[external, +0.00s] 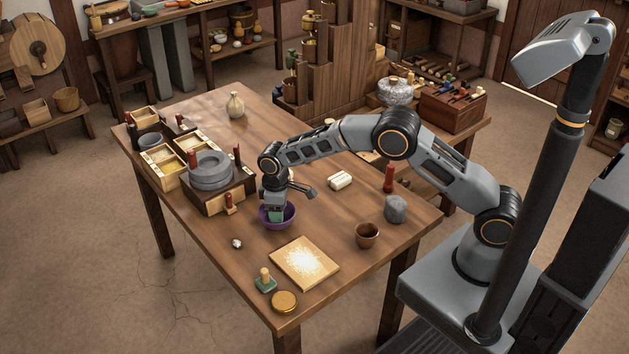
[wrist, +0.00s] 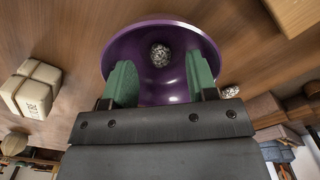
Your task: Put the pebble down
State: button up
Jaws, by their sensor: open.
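A small speckled grey pebble (wrist: 160,55) lies inside the purple bowl (wrist: 135,45), on its inner floor, in the wrist view. My gripper (wrist: 162,79) has green finger pads spread wide apart, with nothing between them. The fingers reach over the bowl's rim, and the pebble is apart from both pads. In the external view my gripper (external: 276,214) points down into the purple bowl (external: 291,216), which hides the bowl's inside. A second pale speckled pebble (external: 237,243) lies on the table left of the bowl; it also shows in the wrist view (wrist: 229,91).
A stone quern (external: 210,171) on a wooden stand is left of my gripper. A board with pale grain (external: 304,262), a brown cup (external: 367,235) and a grey stone (external: 396,209) are at the front and right. A white bundle (external: 340,180) lies behind. Bare tabletop surrounds the bowl.

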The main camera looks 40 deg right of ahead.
notch_tip(320, 180, up, 7)
jog(key=p, duration=0.4)
dwell(0.4)
jog(key=shift+m+g, duration=0.3)
jog(key=shift+m, duration=0.2)
jog(key=s+f, duration=0.1)
jog(key=d, duration=0.1)
jog(key=s+f, duration=0.1)
jog(key=shift+s+d+f, duration=0.25)
jog(key=shift+s+f, duration=0.05)
jog(key=shift+s, duration=0.05)
jog(key=s+d+r+m+t, duration=0.2)
jog(key=s+d+r+m, duration=0.2)
jog(key=s+d+r, duration=0.5)
jog(key=s+d+r+m+t, duration=0.2)
jog(key=s+d+r+m, duration=0.2)
jog(key=s+d+r, duration=0.5)
jog(key=shift+s+d+r, duration=0.3)
jog(key=shift+s+d, duration=2.1)
jog(key=shift+d, duration=1.8)
